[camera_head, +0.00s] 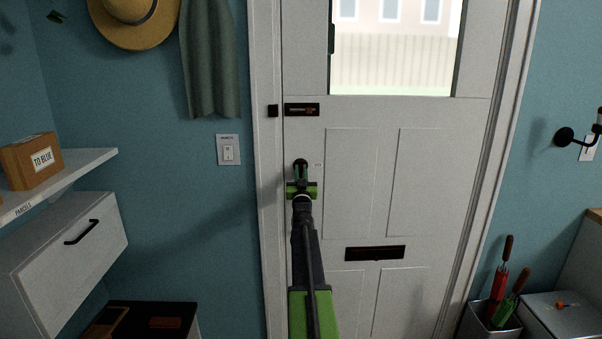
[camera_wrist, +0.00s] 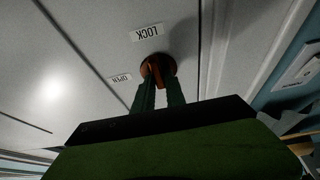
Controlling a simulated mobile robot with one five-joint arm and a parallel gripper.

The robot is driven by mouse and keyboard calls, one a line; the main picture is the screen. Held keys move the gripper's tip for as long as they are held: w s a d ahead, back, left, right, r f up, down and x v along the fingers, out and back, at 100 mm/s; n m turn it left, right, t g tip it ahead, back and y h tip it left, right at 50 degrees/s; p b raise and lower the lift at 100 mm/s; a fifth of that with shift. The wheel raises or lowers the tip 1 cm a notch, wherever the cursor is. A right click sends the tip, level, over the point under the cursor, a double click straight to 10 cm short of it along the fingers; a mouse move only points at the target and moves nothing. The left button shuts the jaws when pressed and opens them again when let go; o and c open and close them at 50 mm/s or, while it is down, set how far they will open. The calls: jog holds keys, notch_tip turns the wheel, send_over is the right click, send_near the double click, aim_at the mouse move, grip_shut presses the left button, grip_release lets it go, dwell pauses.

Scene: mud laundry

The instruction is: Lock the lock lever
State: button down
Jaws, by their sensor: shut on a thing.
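The lock lever (camera_wrist: 158,70) is a brown-orange piece on the white door (camera_head: 360,180), seen in the wrist view between my two dark green fingers. My gripper (camera_wrist: 160,85) is shut on it. In the head view my gripper (camera_head: 301,172) reaches the left side of the door, and it hides most of the lever. A label reading LOCK (camera_wrist: 147,33) is on the door beside the lever, and a smaller label reading OPEN (camera_wrist: 120,78) is to its left in the wrist view. The exact angle of the lever is hard to tell.
A dark bolt (camera_head: 302,110) is on the door above my gripper, and a mail slot (camera_head: 375,253) is below right. A shelf (camera_head: 75,178) and cabinet (camera_head: 72,250) stand further left.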

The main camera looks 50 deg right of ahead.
jog(key=c, duration=1.4)
grip_release()
jog(key=shift+c, duration=0.2)
jog(key=b+v, duration=0.6)
jog(key=v, duration=1.1)
jog(key=shift+s+f+b, duration=0.15)
jog(key=shift+b, duration=0.2)
